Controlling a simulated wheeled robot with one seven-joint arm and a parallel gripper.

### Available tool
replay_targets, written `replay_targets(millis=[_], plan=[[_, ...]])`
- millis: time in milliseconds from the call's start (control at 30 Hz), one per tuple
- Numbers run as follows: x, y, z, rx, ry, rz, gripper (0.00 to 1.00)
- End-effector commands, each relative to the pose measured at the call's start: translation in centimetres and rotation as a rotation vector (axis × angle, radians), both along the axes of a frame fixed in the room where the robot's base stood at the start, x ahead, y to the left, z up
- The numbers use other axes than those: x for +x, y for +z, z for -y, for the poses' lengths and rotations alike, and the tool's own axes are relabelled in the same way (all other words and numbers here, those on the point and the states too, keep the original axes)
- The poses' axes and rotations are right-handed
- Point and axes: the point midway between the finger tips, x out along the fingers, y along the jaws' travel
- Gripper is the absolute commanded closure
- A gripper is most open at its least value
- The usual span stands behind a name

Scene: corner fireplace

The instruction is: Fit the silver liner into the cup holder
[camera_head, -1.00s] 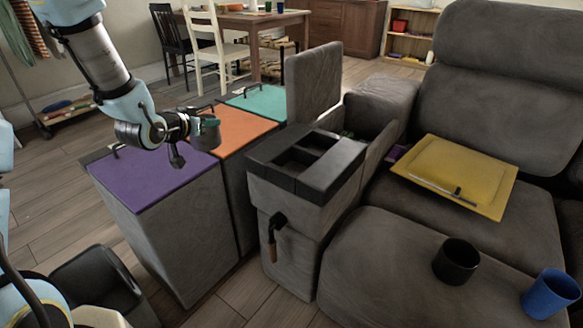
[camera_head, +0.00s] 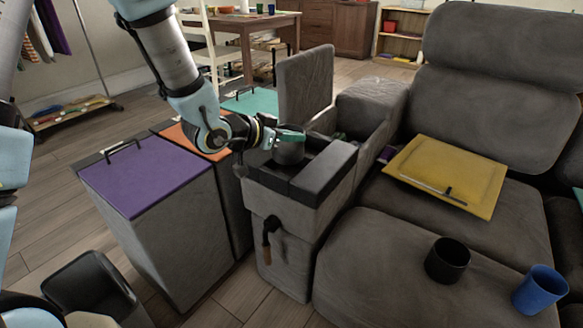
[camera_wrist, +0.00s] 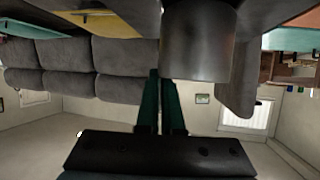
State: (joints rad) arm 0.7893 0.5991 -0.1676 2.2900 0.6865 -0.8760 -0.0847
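The silver liner (camera_head: 289,151) is a grey metallic cylinder, upright over the console's cup holder part. It looms large at the top of the wrist view (camera_wrist: 198,45). My gripper (camera_head: 291,134) is at the liner's upper rim, its green fingers (camera_wrist: 161,100) close together and pinching the liner's wall. The cup holder is in the dark top of the grey sofa console (camera_head: 322,176); the liner and my gripper cover much of its opening. I cannot tell whether the liner's bottom is inside the opening or just above it.
The console's raised lid (camera_head: 305,85) stands close behind the liner. Purple (camera_head: 145,175) and orange-topped boxes are at left. A black cup (camera_head: 447,261) and a blue cup (camera_head: 540,289) stand on the sofa at right, with a yellow tray (camera_head: 447,172) behind.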

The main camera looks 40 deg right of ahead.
Motion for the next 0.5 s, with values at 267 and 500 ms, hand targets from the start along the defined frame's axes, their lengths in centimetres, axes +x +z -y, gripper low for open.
replay_targets(millis=[267, 500], plan=[[0.0, -3.1, 0.0, 0.000, 0.000, -0.001, 1.00], [0.0, -6.2, 0.0, 0.000, 0.000, -0.001, 1.00]])
